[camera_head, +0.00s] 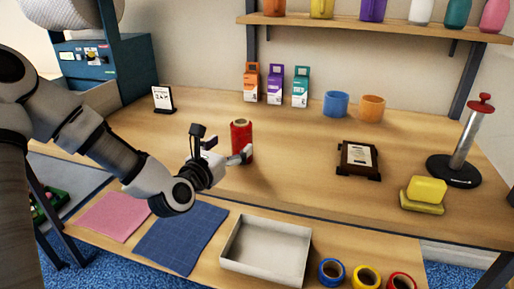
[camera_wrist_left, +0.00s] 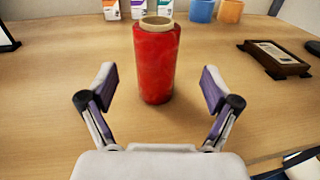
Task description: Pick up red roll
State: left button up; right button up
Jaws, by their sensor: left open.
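The red roll (camera_head: 241,140) stands upright on the wooden table in the head view, left of the middle. In the left wrist view the red roll (camera_wrist_left: 156,62) stands straight ahead, with a pale core at its top. My left gripper (camera_head: 226,150) is at the near left side of the roll. In the left wrist view its two purple-padded fingers (camera_wrist_left: 158,88) are spread wide, with the roll between and just beyond their tips. Nothing is held. My right gripper is not in view.
Small cartons (camera_head: 274,86) and blue and orange cups (camera_head: 336,104) stand behind the roll. A dark framed plaque (camera_head: 358,160), yellow sponges (camera_head: 426,190) and a red-topped post (camera_head: 463,145) are to the right. A white tray (camera_head: 266,250) lies on the lower shelf. The table around the roll is clear.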

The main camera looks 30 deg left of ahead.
aim_at(236, 133)
pick_arm(q)
jog(key=shift+w+r, duration=0.85)
jog(key=shift+r, duration=0.15)
jog(key=w, duration=0.3)
jog(key=w+a, duration=0.1)
jog(key=shift+w+a+f, duration=0.1)
jog(key=shift+w+f, duration=0.2)
jog(key=shift+f, duration=0.05)
jog(key=shift+w, duration=0.35)
jog(key=shift+s+r, duration=0.15)
jog(key=shift+r, duration=0.05)
jog(key=c, duration=1.5)
